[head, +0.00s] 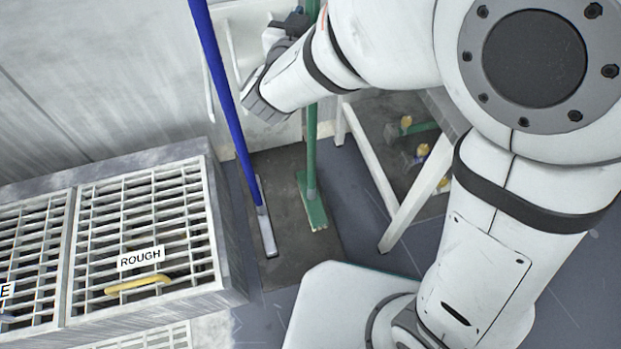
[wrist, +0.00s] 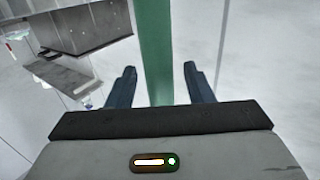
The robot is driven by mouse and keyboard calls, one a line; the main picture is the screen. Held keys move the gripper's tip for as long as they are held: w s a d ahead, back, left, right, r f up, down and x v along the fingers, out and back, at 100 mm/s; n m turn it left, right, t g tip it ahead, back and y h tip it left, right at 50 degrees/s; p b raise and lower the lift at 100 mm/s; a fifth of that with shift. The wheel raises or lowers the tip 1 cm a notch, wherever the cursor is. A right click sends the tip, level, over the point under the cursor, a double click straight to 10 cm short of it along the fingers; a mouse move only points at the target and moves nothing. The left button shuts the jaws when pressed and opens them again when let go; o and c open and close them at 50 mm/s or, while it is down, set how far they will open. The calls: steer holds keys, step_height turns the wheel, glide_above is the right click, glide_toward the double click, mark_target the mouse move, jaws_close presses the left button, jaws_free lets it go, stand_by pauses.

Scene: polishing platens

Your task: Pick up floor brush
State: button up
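The floor brush (head: 312,200) is green, with a long upright handle and a wide flat green head resting on the dark floor mat. Its green handle (wrist: 155,50) also shows in the wrist view, running between my two dark fingers. My gripper (wrist: 160,83) is open, with a finger on each side of the handle and a visible gap to both. In the head view my gripper (head: 291,22) is at the upper part of the handle, partly hidden by my arm. A blue-handled tool (head: 232,115) with a pale flat head stands left of the brush.
A grated bench (head: 225,235) labelled ROUGH, with a yellow handle (head: 138,284), is at the left. A white-legged table (head: 405,212) is right of the brush, with green and yellow fittings under it. A pale panel stands behind the handles. The dark mat (head: 290,250) has bare room in front.

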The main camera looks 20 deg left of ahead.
jaws_close()
steer(key=shift+r, duration=0.25)
stand_by(0.4)
